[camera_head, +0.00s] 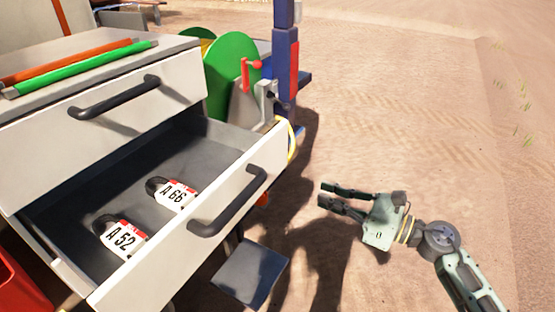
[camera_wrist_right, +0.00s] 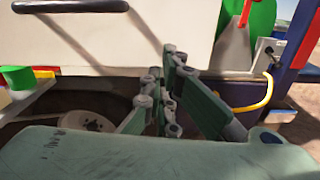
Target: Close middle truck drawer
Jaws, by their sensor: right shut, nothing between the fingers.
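The truck drawer (camera_head: 107,289) below the top drawer is pulled open, with a white front and a dark handle (camera_head: 228,201). Two padlocks with white and red tags lie inside it, A 66 (camera_head: 176,195) and A 52 (camera_head: 122,240). My right gripper (camera_head: 321,193) is shut and empty. It is to the right of the drawer front, apart from the handle, with its fingers pointing left. In the right wrist view its fingers (camera_wrist_right: 165,90) show before a white panel (camera_wrist_right: 95,45) with a dark handle; which drawer this is I cannot tell. My left gripper is out of view.
The top drawer (camera_head: 165,99) is shut, with a dark handle. Orange and green bars (camera_head: 85,67) lie on the top surface. A green reel (camera_head: 232,75) and a blue post (camera_head: 286,50) stand behind the drawer. A dark step (camera_head: 250,273) sits low below it. Sandy ground at right is clear.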

